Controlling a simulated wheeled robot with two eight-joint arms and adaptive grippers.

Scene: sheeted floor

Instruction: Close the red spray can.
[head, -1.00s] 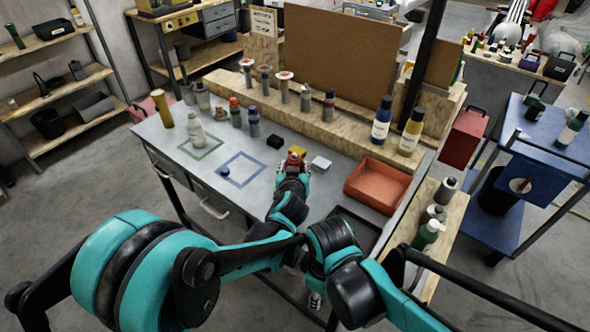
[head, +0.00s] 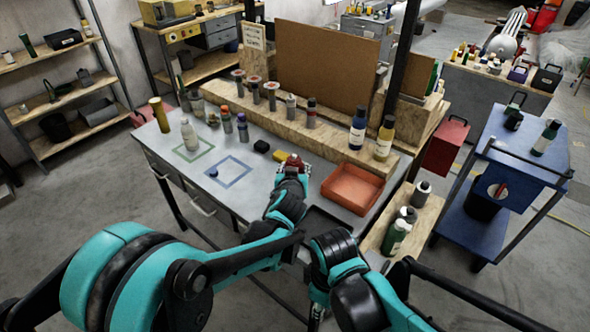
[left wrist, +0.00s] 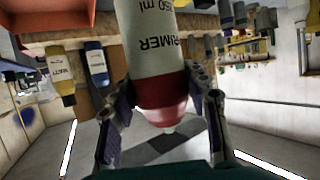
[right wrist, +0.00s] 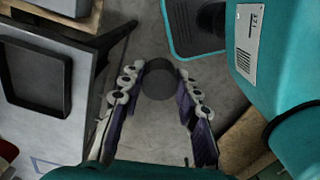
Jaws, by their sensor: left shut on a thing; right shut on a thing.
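The red spray can (left wrist: 160,85) fills the top middle of the left wrist view. It has a white body with "PRIMER" lettering, a red shoulder and a small pale nozzle (left wrist: 168,130), which is uncovered. My left gripper (left wrist: 163,100) is shut around the can's red end. In the head view my left gripper (head: 292,172) is over the bench, with a bit of red (head: 293,161) at its tip. My right gripper (right wrist: 160,85) is shut on a dark grey round cap-like piece (right wrist: 160,78). In the head view my right gripper (head: 317,312) is low, at the front, partly hidden by my arm.
Several bottles and cans stand at the back and left. A blue trolley (head: 515,155) stands to the right.

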